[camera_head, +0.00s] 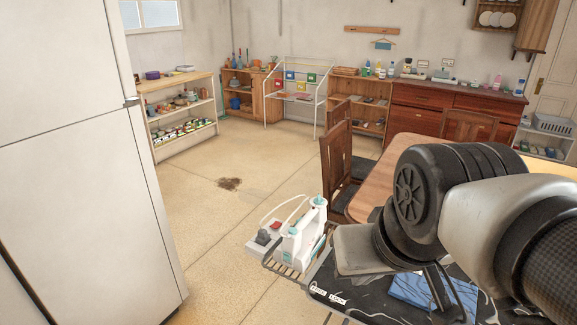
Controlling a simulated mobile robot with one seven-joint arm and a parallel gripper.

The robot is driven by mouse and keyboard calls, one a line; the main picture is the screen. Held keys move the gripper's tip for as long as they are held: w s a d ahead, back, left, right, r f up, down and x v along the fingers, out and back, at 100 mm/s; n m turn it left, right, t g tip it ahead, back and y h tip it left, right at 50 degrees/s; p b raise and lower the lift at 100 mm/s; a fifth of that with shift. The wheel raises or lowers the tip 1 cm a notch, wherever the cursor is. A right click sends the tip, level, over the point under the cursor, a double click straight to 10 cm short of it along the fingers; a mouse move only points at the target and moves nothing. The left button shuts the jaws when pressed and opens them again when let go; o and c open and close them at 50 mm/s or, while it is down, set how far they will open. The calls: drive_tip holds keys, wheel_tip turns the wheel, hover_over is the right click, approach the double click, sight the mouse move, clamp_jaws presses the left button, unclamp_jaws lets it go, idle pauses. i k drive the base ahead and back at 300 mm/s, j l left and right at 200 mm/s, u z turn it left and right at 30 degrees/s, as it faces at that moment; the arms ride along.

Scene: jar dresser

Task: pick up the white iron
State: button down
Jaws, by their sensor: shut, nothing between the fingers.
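The white iron (297,246) has teal parts. It appears to stand upright on the wire rack (272,267) at the left end of a dark ironing board (335,277). A white-and-grey base with a red part (264,238) sits beside it, and a pale cord or hose loops above. My arm comes in from the right and hides part of the board. My gripper (441,307) is low over the board, to the right of the iron and apart from it. It is shut and empty, its fingers dark and partly hidden.
A blue cloth (415,290) lies on the board under my gripper. A wooden table (385,180) and chairs (337,160) stand just behind. A white fridge (80,150) fills the left. Open floor (200,235) lies between fridge and board. Shelves and a red-brown dresser (425,103) line the back.

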sight(302, 247)
drive_tip(key=z, duration=0.95)
drive_tip(key=i+l+u, duration=0.15)
drive_tip(key=l+u, duration=0.1)
drive_tip(key=l, duration=0.2)
drive_tip(key=k, duration=0.5)
drive_tip(key=i+l+u, duration=0.1)
drive_tip(key=i, duration=0.45)
